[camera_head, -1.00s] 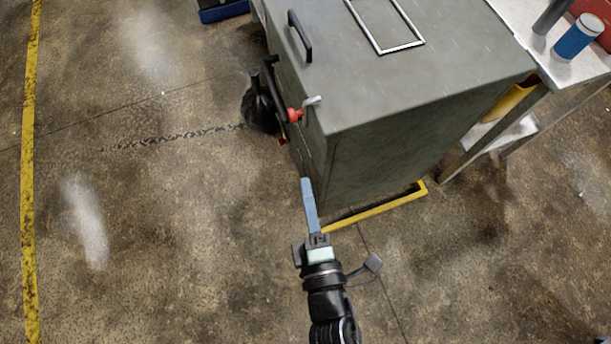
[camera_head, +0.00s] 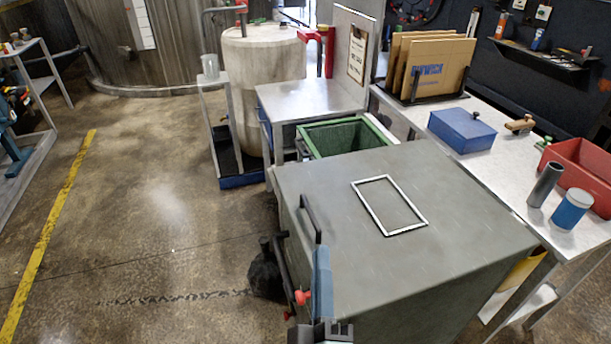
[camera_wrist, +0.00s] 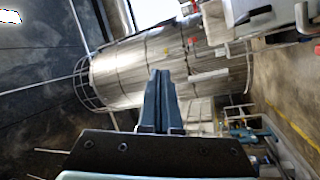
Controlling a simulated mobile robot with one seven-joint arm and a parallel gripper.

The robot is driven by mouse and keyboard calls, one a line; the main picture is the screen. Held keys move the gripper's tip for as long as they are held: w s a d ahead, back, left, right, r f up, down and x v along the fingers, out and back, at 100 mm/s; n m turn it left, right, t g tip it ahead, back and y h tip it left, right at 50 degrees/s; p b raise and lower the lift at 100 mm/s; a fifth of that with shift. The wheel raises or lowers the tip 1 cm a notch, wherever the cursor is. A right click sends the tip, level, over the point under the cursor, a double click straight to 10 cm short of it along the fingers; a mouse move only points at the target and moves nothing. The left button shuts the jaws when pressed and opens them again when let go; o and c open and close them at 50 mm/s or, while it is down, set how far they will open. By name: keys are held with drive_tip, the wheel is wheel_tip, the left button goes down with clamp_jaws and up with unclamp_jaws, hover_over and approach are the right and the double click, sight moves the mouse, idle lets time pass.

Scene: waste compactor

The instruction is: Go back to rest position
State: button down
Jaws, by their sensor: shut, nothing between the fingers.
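My gripper (camera_head: 322,282) shows at the bottom centre of the head view, in front of the front left part of the grey compactor (camera_head: 450,255). Its blue fingers are together with nothing between them. They also show together in the wrist view (camera_wrist: 160,88), pointing toward a large ribbed metal tank (camera_wrist: 125,75). A black handle (camera_head: 311,218) stands on the compactor's left edge, close beyond my fingertips. A red knob (camera_head: 302,297) shows just left of the fingers. Whether the fingers touch the compactor cannot be told.
A black bag (camera_head: 265,278) lies on the floor left of the compactor. A green bin (camera_head: 345,137) stands behind it. A worktable (camera_head: 500,150) at the right holds a blue box (camera_head: 462,130) and red bin (camera_head: 585,170). The floor (camera_head: 160,220) at left is clear.

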wheel_tip(320, 180, up, 25)
drive_tip(key=w+m+t+h, duration=0.2)
drive_tip(key=m+t, duration=0.2)
drive_tip(key=m, duration=0.5)
drive_tip(key=s+a+r+m+t+y, duration=0.1)
drive_tip(key=s+r, duration=0.3)
drive_tip(key=r, duration=0.4)
drive_tip(key=s+a+r+m+t+y, duration=0.1)
drive_tip(key=s+r+m, duration=0.1)
drive_tip(key=r, duration=0.6)
drive_tip(key=shift+s+r+m+t, duration=0.3)
drive_tip(key=shift+s+t, duration=0.1)
drive_tip(key=shift+s, duration=0.45)
drive_tip(key=shift+a, duration=0.1)
